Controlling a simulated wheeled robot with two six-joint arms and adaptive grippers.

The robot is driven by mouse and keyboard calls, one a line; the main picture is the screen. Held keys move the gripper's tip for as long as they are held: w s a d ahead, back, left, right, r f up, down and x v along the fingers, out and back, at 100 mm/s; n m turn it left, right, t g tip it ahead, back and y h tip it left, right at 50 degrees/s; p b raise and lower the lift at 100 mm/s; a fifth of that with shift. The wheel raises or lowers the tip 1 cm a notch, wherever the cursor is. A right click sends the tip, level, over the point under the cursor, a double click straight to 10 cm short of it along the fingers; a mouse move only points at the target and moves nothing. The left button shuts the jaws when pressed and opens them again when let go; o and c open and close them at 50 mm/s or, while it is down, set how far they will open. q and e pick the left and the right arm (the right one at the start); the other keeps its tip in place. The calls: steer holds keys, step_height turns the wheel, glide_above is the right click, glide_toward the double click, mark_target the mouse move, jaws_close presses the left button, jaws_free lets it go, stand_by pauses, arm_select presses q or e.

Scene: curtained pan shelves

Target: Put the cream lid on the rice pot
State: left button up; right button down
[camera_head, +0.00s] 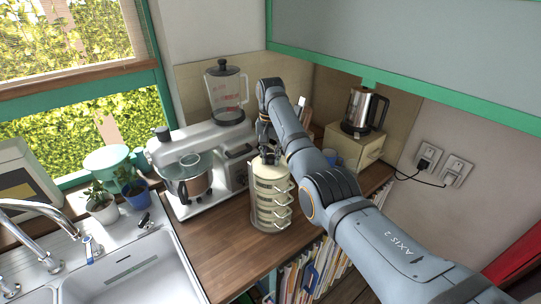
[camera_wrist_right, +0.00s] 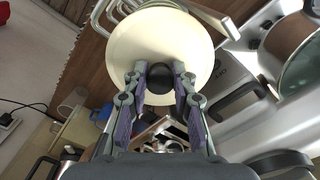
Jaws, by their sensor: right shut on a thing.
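In the right wrist view the lid (camera_wrist_right: 160,38) fills the upper middle, knob toward me. My right gripper (camera_head: 266,148) reaches down from above; its fingers (camera_wrist_right: 162,84) are closed on the knob from both sides. I cannot tell whether the lid still touches the rack. My left gripper is not in view.
A blender jug (camera_head: 228,92) stands behind the pot. A kettle (camera_head: 362,112) stands on a cream box (camera_head: 352,150) to the right. The sink (camera_head: 130,272) is at front left. Bare wooden counter (camera_head: 208,242) lies in front of the appliance.

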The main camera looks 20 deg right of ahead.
steer(key=shift+f, duration=0.15)
steer(key=c, duration=1)
jaws_free()
step_height(320, 180, up, 12)
steer(key=shift+f, duration=0.1)
steer(key=shift+s, duration=0.1)
